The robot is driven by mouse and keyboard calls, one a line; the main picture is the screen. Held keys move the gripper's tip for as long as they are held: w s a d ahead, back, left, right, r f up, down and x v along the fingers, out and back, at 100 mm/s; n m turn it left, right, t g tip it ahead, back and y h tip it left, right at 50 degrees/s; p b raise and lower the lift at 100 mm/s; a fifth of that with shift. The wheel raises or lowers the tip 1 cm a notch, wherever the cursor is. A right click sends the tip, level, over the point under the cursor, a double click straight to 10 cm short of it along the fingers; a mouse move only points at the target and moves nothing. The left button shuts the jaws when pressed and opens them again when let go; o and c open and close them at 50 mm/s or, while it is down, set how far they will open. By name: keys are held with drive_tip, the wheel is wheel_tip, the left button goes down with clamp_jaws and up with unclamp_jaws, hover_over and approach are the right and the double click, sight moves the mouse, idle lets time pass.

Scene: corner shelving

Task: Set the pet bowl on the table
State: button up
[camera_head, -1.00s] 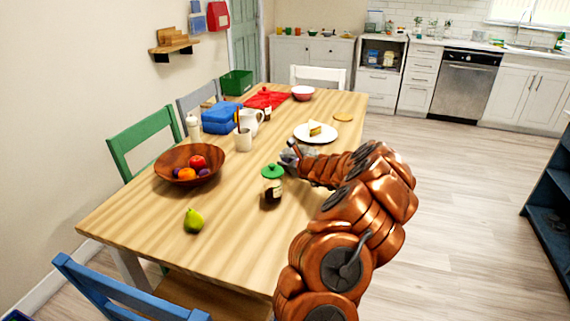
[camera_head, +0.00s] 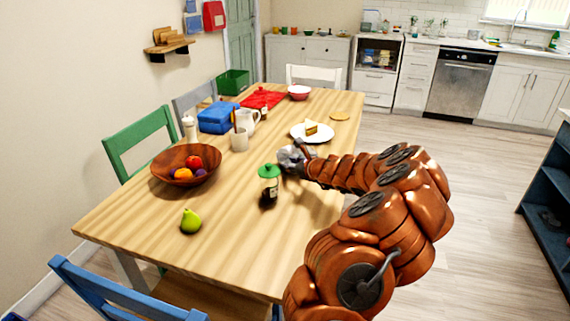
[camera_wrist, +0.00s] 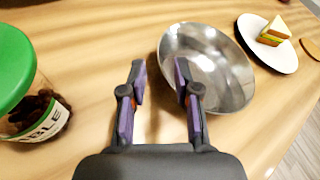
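The pet bowl is a shiny metal bowl (camera_wrist: 215,75), open side up, that appears to rest on the wooden table (camera_head: 235,225). In the head view only a small silver part of the bowl (camera_head: 287,160) shows beside my gripper (camera_head: 301,152). In the wrist view my gripper (camera_wrist: 160,82) is open, its two fingers apart. The bowl's left rim lies between the fingertips, and the right finger overlaps the bowl's inside. I cannot tell whether either finger touches it.
A green-lidded jar (camera_head: 269,185) stands just left of the bowl. A plate with a sandwich (camera_head: 312,131) is behind it. The front of the table is mostly clear.

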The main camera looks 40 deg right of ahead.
drive_tip(key=shift+v, duration=3)
drive_tip(key=shift+d+r, duration=0.1)
